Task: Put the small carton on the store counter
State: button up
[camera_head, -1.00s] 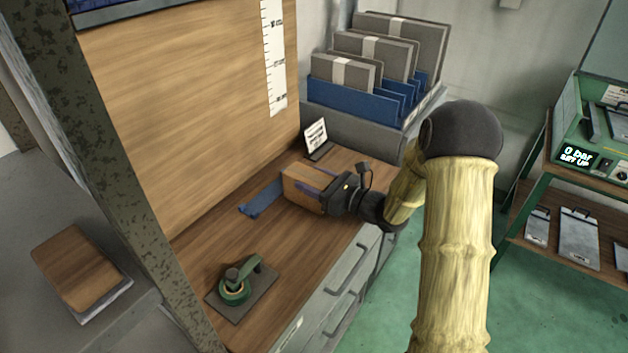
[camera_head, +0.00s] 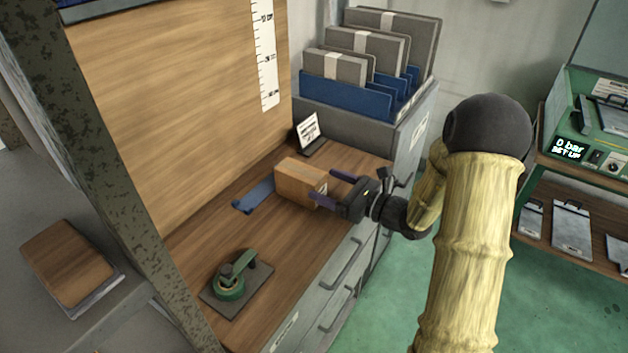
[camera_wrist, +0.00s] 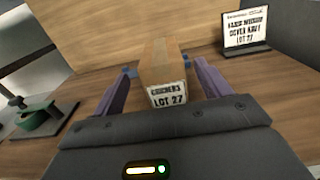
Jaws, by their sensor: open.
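The small carton (camera_head: 296,182) is a brown box that sits upright on the wooden counter (camera_head: 230,232), beside a blue strip. In the wrist view the carton (camera_wrist: 161,70) shows a white label reading "LOT 27" on its near face. My gripper (camera_head: 337,188) is open, just to the right of the carton in the head view. Its purple fingers are spread and empty. In the wrist view the carton stands ahead, between the lines of the two fingers.
A blue strip (camera_head: 254,196) lies left of the carton. A green tape-dispenser-like tool (camera_head: 232,280) stands on a dark plate at the front. A sign (camera_head: 309,132) stands behind the carton. A blue rack (camera_head: 345,98) holds grey folders. A metal post (camera_head: 110,190) rises at left.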

jog(key=v, duration=0.5)
jog(key=shift+s+d, duration=0.1)
jog(key=shift+d, duration=0.05)
dwell(1.5)
